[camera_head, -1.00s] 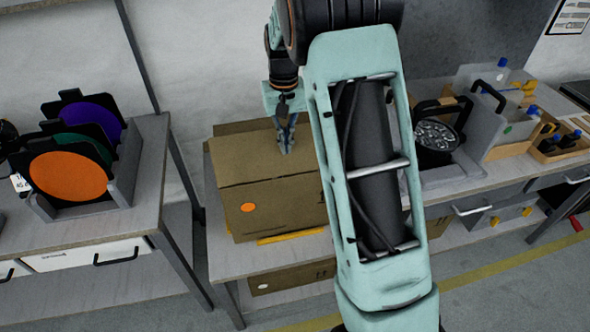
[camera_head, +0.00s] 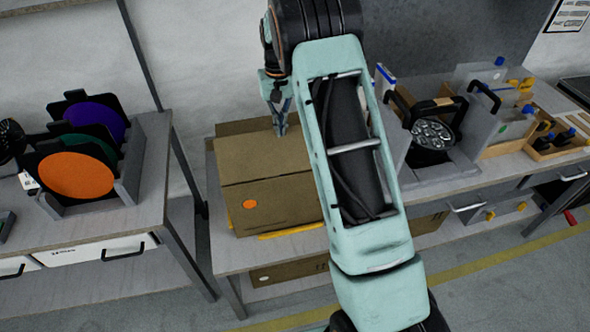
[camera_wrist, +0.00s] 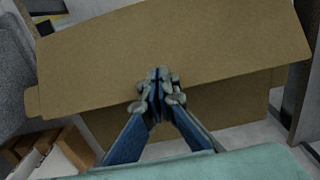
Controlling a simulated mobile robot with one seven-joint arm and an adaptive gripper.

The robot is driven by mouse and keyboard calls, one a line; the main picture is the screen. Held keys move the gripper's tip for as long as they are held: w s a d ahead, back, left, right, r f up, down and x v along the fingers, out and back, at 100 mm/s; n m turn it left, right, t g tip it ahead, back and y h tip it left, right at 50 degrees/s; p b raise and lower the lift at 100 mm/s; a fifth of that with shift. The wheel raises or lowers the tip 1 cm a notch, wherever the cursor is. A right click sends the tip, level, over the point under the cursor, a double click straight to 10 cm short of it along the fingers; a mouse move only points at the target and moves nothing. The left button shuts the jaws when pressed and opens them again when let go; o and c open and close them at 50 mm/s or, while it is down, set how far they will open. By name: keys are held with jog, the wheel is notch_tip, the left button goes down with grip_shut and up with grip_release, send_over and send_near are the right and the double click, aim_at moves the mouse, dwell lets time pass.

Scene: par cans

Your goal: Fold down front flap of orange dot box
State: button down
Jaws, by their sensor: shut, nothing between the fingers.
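The brown cardboard box (camera_head: 275,205) with an orange dot (camera_head: 249,204) on its front stands on the middle table. A broad brown panel (camera_head: 250,160) covers its top and looks nearly level. A further flap (camera_head: 240,127) stands up along the back. My gripper (camera_head: 280,132) is shut and empty, pointing down near the back of the box top. In the wrist view, my gripper (camera_wrist: 158,76) overlaps the lower edge of a wide brown flap (camera_wrist: 190,35); I cannot tell whether it touches. Another brown panel (camera_wrist: 230,105) lies below that flap. My arm hides the box's right side.
Left, a table bears a rack with orange (camera_head: 76,175), green and purple discs. Right of my arm are a lamp (camera_head: 432,130), grey holders and a wooden tray (camera_head: 560,145). Another cardboard box (camera_head: 285,270) is on the lower shelf. A yellow strip (camera_head: 290,230) lies before the dotted box.

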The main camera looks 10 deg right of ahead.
aim_at(281, 144)
jog(key=shift+f, duration=0.1)
jog(key=shift+f+b, duration=2.1)
jog(key=shift+f, duration=1.35)
jog(key=shift+r, duration=0.2)
jog(key=shift+r+p, duration=3.95)
jog(key=shift+r, duration=1.95)
